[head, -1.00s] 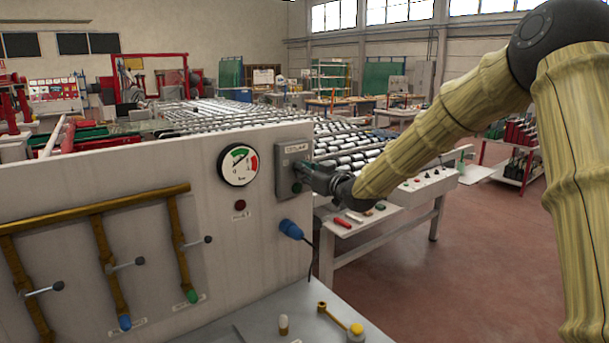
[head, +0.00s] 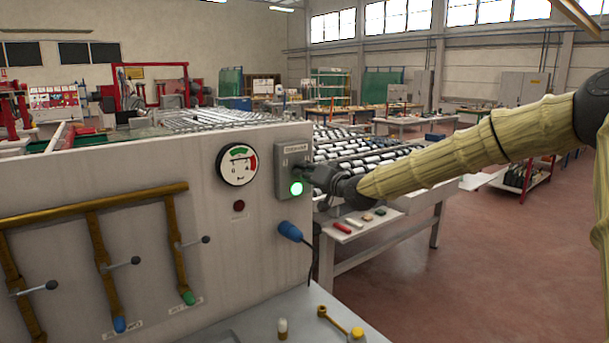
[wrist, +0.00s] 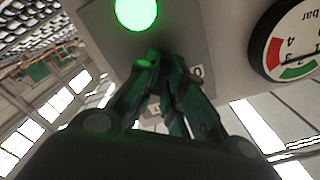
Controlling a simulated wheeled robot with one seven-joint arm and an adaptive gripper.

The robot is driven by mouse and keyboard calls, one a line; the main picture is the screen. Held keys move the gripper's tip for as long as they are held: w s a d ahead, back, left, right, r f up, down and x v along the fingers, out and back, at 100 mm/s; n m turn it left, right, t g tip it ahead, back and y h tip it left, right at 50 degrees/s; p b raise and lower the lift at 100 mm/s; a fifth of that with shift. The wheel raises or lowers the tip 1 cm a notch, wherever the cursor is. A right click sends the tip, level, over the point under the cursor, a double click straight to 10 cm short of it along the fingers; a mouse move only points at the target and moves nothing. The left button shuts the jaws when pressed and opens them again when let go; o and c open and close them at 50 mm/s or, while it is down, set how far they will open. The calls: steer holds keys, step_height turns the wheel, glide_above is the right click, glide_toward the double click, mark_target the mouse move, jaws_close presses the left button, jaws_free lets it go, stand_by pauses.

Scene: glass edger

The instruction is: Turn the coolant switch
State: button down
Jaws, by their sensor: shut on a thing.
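The coolant switch box (head: 283,182) is a grey plate on the upper right of the white machine panel, with a label at its top. A green lamp (head: 296,188) glows on its lower part; the lamp also shows in the wrist view (wrist: 136,12). My gripper (head: 305,170) reaches the box from the right, just above the lamp. In the wrist view its fingers (wrist: 165,68) are closed together at the plate, on the switch knob. The knob itself is mostly hidden by the fingers. A "0" mark shows beside them.
A round pressure gauge (head: 237,165) and a dark red lamp (head: 239,206) are left of the box. A blue plug (head: 290,231) hangs below. Brass pipes with valve levers (head: 122,263) run at left. A roller table (head: 365,150) stands behind. Open floor (head: 450,260) lies at right.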

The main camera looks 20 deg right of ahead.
steer(key=shift+d+r+m, duration=0.1)
steer(key=shift+r+m, duration=0.15)
steer(key=shift+m, duration=0.05)
steer(key=c, duration=1.5)
jaws_free()
steer(key=shift+d, duration=0.1)
steer(key=shift+f, duration=0.15)
steer(key=v, duration=1.2)
